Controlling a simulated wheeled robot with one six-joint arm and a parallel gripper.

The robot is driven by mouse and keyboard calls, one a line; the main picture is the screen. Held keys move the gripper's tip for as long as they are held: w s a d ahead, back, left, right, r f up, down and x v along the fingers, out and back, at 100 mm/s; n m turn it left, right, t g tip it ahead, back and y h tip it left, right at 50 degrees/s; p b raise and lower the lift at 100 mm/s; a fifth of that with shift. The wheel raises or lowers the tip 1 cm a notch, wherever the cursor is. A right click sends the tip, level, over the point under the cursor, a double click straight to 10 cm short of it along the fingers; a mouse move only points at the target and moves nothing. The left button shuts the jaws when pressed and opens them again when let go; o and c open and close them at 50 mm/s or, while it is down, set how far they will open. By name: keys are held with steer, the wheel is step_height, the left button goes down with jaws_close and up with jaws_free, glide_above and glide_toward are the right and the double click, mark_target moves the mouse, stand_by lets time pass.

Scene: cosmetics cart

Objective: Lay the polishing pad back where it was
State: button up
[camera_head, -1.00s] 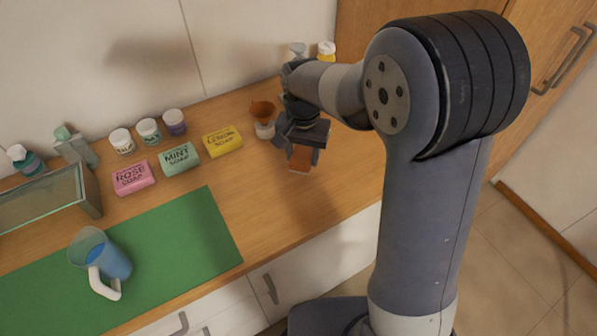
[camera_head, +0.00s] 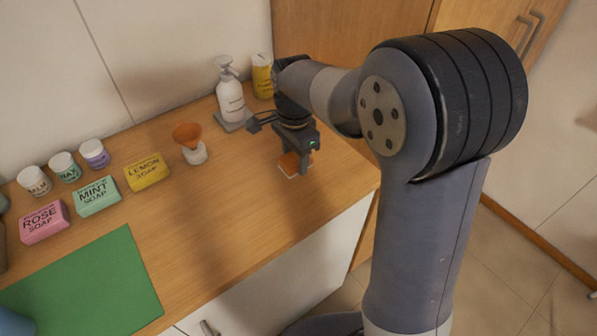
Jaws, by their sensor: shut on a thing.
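My gripper (camera_head: 298,158) is at the right end of the wooden counter (camera_head: 240,215), pointing down. It is shut on the polishing pad (camera_head: 289,164), a small orange-brown block with a pale underside. The pad is low over the counter top; I cannot tell whether it touches the wood. The fingers hide part of the pad.
A white pump bottle (camera_head: 230,97) on a grey base and a yellow container (camera_head: 262,76) stand behind my gripper. An orange funnel (camera_head: 187,133) on a small jar, soaps including the lemon soap (camera_head: 147,172), and a green mat (camera_head: 90,285) lie left. The counter's front right is clear.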

mark_target(296, 181)
steer(key=shift+f, duration=2.55)
steer(key=shift+f, duration=0.1)
steer(key=o, duration=1)
steer(key=shift+c, duration=0.2)
step_height(296, 181, up, 12)
steer(key=shift+r, duration=0.15)
